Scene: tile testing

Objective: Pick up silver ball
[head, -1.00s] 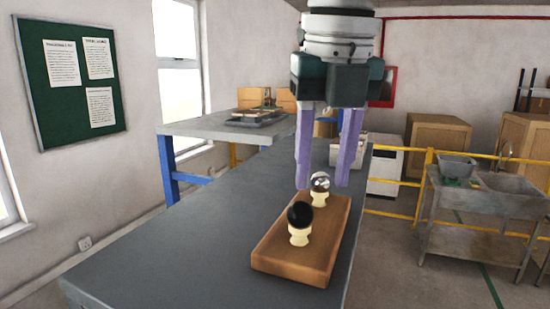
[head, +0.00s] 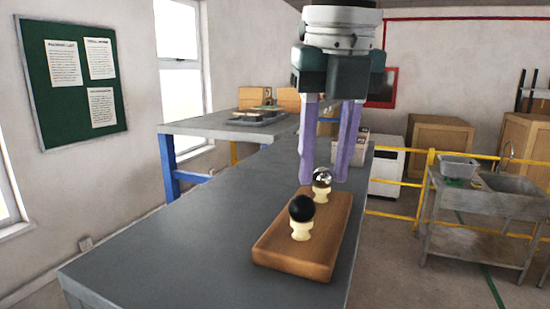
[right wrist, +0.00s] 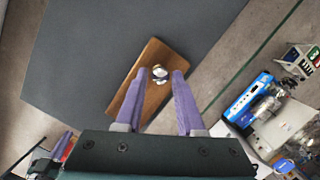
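The silver ball (head: 322,177) is shiny and rests on a cream stand (head: 321,195) at the far part of a wooden board (head: 277,254). It also shows in the right wrist view (right wrist: 159,71), between the fingertips in the picture. A black ball (head: 302,208) sits on another cream stand (head: 301,231) nearer on the same board. My right gripper (head: 323,183) is open and points down, with its purple fingers to either side of the silver ball in the picture. It also shows in the right wrist view (right wrist: 160,72). I cannot tell whether the fingers touch the ball. My left gripper is not in the head view.
The board lies on a long grey table (head: 190,240), clear to the left. A second table with blue legs (head: 166,165) carries trays and boxes behind. A yellow railing (head: 428,185) and a metal sink (head: 510,185) stand to the right.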

